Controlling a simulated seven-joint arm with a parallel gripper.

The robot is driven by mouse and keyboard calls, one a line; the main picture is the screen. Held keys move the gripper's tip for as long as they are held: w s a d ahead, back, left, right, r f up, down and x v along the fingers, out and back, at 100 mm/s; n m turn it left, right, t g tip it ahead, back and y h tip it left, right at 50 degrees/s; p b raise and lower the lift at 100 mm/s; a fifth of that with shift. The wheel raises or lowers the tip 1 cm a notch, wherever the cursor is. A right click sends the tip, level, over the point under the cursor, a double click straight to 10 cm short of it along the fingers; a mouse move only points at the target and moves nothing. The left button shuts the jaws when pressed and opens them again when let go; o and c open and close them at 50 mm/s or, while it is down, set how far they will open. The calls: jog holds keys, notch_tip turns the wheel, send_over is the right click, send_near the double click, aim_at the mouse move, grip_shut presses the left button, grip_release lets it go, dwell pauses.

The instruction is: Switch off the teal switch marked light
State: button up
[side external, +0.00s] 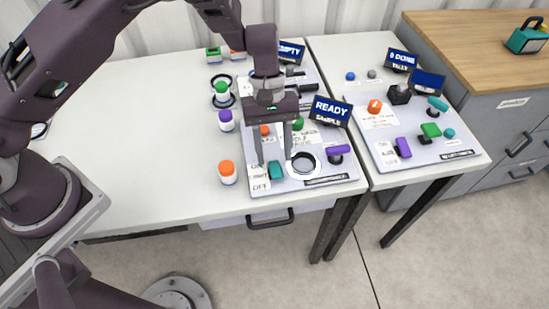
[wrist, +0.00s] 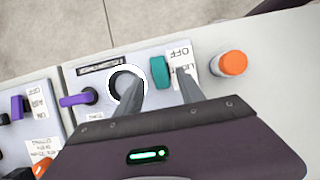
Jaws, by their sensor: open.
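The teal switch (side external: 275,170) sits at the front left of the near panel (side external: 325,186). A white label (side external: 259,177) reading ON, LIGHT and OFF lies just left of it. My gripper (side external: 274,161) is open and empty, pointing down with its fingertips on either side of the switch. In the wrist view, the teal switch (wrist: 160,72) shows between my gripper's (wrist: 159,83) fingers, and one finger partly covers the label (wrist: 180,57). I cannot tell whether the fingers touch the switch, or which position it is in.
A white ring with a dark centre (side external: 303,166) and a purple lever (side external: 339,149) are right of the switch. An orange-capped bottle (side external: 227,172) stands left of the panel. The READY screen (side external: 331,111) rises behind. A second panel (side external: 426,157) holds other controls, including a teal lever (side external: 438,103).

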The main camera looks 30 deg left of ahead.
aim_at(276, 169)
jog(key=shift+x, duration=1.3)
grip_shut()
jog(key=shift+s+d+r+t+y, duration=0.15)
jog(key=shift+s+d+t+y, duration=0.15)
jog(key=shift+t+y, duration=0.4)
jog(key=shift+s+d+t+y, duration=0.1)
jog(key=shift+s+t+y, duration=0.05)
jog(key=shift+t+y, duration=0.95)
grip_release()
